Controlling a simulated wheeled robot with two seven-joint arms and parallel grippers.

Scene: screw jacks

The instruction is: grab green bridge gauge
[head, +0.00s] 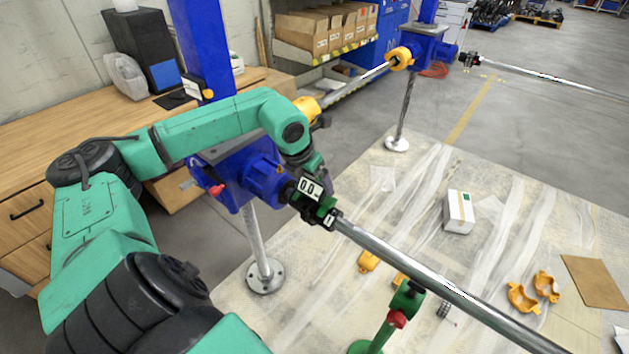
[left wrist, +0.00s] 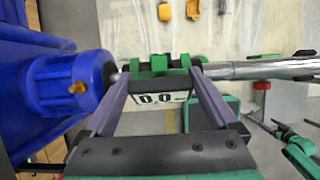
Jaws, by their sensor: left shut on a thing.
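The green bridge gauge (head: 326,211) has a small display reading 0.0. It sits at the end of the blue screw jack's housing (head: 262,180), where the long steel shaft (head: 430,280) begins. My left gripper (head: 314,186) is at the gauge from above. In the left wrist view, the gauge (left wrist: 160,95) lies between the two fingers of the left gripper (left wrist: 160,78), which are shut on its ends. The gauge still lies along the shaft line, and I cannot tell whether it touches the shaft. My right gripper does not show.
A green stand with a red knob (head: 397,319) stands under the shaft. A white box (head: 458,212) and orange half-shells (head: 522,297) lie on the plastic-covered floor sheet. A wooden workbench (head: 30,150) is at left. A second blue jack (head: 420,48) stands farther back.

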